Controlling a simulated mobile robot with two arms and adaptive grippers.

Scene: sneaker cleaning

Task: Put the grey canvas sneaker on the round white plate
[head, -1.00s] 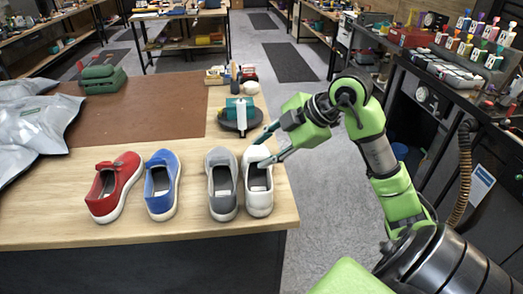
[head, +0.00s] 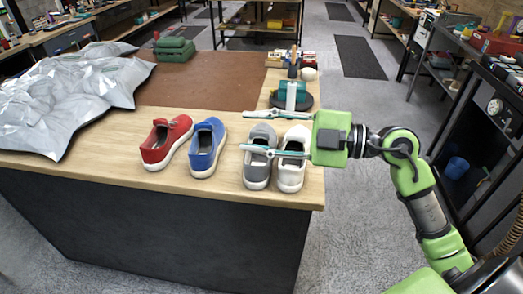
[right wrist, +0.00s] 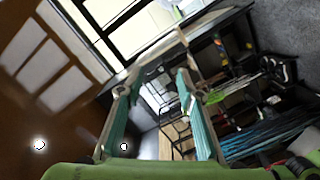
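The grey canvas sneaker (head: 257,174), with a white sole, stands on the wooden table near its front edge, between the blue and white sneakers. My right gripper (head: 243,131) comes in from the right in the head view, its teal fingers spread apart. The nearer finger passes in front of the white and grey sneakers, and the farther one lies beyond them. Nothing is held. The right wrist view also shows the spread fingers (right wrist: 154,84) with no sneaker between them. I cannot make out a round white plate. My left gripper is out of view.
A white sneaker (head: 291,176) stands close beside the grey one. A blue sneaker (head: 204,163) and a red sneaker (head: 160,152) stand to the left. A dark round base with a teal block (head: 292,97) is behind. Silvery bags (head: 75,90) lie at left.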

